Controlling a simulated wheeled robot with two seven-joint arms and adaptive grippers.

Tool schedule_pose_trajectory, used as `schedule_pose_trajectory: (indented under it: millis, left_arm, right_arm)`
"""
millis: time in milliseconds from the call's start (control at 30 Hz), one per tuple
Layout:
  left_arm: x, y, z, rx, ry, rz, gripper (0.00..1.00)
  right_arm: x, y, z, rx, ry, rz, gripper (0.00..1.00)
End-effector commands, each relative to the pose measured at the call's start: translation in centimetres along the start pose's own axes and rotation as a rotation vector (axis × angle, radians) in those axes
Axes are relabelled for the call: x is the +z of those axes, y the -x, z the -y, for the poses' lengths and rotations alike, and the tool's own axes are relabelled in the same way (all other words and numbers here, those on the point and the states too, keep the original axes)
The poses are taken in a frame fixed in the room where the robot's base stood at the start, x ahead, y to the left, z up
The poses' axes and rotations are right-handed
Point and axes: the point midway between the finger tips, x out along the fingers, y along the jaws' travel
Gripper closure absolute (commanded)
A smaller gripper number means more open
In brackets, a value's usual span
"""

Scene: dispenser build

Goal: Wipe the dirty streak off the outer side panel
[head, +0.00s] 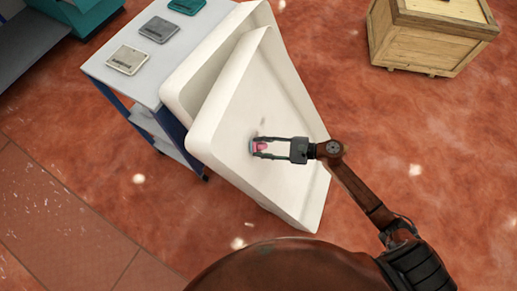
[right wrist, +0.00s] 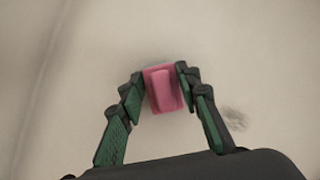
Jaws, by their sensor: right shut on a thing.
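The outer side panel (head: 234,108) is the front one of two large white tray-like panels in the head view. Its pale surface fills the right wrist view (right wrist: 240,45). The dirty streak (right wrist: 234,118) is a small grey smudge right of my right gripper in the right wrist view. My right gripper (head: 257,147) is shut on a pink block-shaped wiper (right wrist: 163,89), with a finger on each side. The wiper is over the panel's face; whether it touches cannot be told. My left gripper is not in view.
A second white panel (head: 182,84) stands behind the outer one. A blue-legged cart (head: 105,63) with several small flat plates stands at the upper left. A wooden crate (head: 416,45) is at the upper right. Red floor (head: 350,110) lies open between.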

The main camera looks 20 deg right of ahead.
Motion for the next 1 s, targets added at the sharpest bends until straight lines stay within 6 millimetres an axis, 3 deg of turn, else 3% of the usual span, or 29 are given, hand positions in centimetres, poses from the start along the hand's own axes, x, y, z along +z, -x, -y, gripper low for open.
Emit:
schedule_pose_trajectory:
  millis: [733, 1000]
  left_arm:
    - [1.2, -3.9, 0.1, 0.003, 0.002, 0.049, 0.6]
    - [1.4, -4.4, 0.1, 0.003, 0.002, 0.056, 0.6]
  right_arm:
    - [-3.4, 0.7, 3.6, 0.001, -0.001, -0.001, 1.0]
    - [-3.8, 0.8, 4.5, 0.0, 0.0, -0.002, 1.0]
